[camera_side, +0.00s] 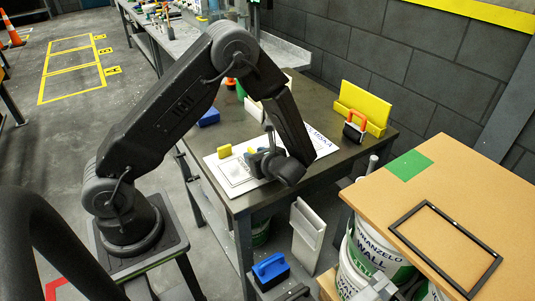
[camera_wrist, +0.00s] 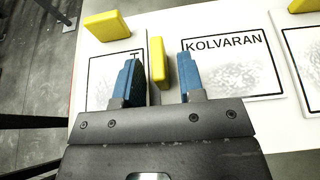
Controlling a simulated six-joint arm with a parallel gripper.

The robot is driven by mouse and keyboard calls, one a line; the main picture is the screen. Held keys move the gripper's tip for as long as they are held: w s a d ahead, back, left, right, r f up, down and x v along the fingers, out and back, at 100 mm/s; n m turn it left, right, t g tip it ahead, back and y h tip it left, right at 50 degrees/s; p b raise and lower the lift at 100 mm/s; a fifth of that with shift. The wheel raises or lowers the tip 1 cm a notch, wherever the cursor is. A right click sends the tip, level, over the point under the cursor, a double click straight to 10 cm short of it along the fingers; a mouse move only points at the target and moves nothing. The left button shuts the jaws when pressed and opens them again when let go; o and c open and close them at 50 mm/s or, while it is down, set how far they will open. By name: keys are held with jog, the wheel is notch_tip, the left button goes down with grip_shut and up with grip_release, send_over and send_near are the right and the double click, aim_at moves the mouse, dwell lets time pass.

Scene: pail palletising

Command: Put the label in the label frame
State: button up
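White labels with black borders lie on a pale sheet on the dark table. In the wrist view one reads KOLVARAN (camera_wrist: 235,65), one at left shows only a letter T (camera_wrist: 101,80), and one is cut off at right (camera_wrist: 309,62). A yellow block (camera_wrist: 158,62) shows between my gripper's two blue fingers; I cannot tell whether they touch it. My gripper (camera_wrist: 159,72) is open, low over the labels. Another yellow block (camera_wrist: 107,25) lies beyond the left finger. The black label frame (camera_side: 464,229) lies on the cardboard-brown top at right in the side view.
White pails (camera_side: 375,256) stand under the brown top, which bears a green patch (camera_side: 409,165). A yellow holder (camera_side: 364,104) and an orange-handled tool (camera_side: 355,126) stand at the table's back right. A blue object (camera_side: 209,117) lies at the table's left edge.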

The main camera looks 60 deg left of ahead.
grip_shut()
jog(key=shift+r, duration=0.1)
